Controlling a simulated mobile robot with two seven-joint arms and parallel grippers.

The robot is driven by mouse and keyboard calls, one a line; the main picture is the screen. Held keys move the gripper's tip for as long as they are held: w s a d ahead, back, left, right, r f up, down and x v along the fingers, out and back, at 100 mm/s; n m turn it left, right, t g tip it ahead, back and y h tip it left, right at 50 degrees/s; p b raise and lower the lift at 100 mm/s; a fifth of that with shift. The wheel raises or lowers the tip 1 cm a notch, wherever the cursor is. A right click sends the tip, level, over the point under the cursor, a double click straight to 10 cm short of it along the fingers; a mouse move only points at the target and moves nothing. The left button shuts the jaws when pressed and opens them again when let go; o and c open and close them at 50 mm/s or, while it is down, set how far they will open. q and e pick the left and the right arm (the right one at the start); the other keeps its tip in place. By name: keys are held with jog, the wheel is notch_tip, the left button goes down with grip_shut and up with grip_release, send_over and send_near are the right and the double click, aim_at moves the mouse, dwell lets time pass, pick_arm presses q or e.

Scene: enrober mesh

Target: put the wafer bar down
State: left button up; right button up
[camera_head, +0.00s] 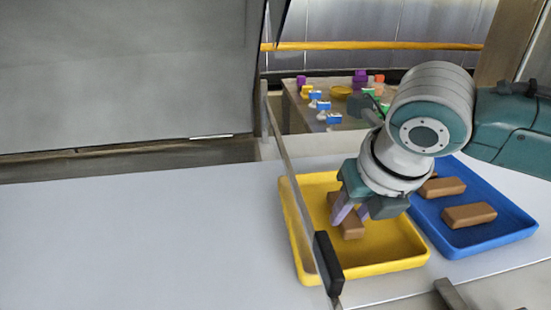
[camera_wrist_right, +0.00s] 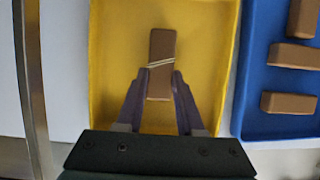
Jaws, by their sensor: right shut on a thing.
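A brown wafer bar (camera_head: 351,228) is at my right gripper (camera_head: 352,213), over the yellow tray (camera_head: 384,262). In the right wrist view the right gripper (camera_wrist_right: 161,78) is shut on the wafer bar (camera_wrist_right: 160,48), with a fingertip on each side of it. Pale lines cross the bar near the fingertips. The yellow tray (camera_wrist_right: 112,50) lies behind it with no other bar in sight. I cannot tell whether the bar touches the tray floor. My left gripper is not in view.
A blue tray (camera_head: 486,242) with several brown bars (camera_head: 469,215) stands directly right of the yellow tray. A thin metal rail with a black block (camera_head: 328,263) runs along the yellow tray's left side. The white surface (camera_head: 140,240) at left is clear.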

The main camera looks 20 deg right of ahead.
jog(key=shift+f, duration=0.2)
jog(key=o, duration=1)
jog(key=shift+r, duration=0.3)
jog(key=p+v, duration=0.2)
jog(key=v, duration=0.9)
jog(key=shift+s+r, duration=0.15)
jog(key=shift+r, duration=0.15)
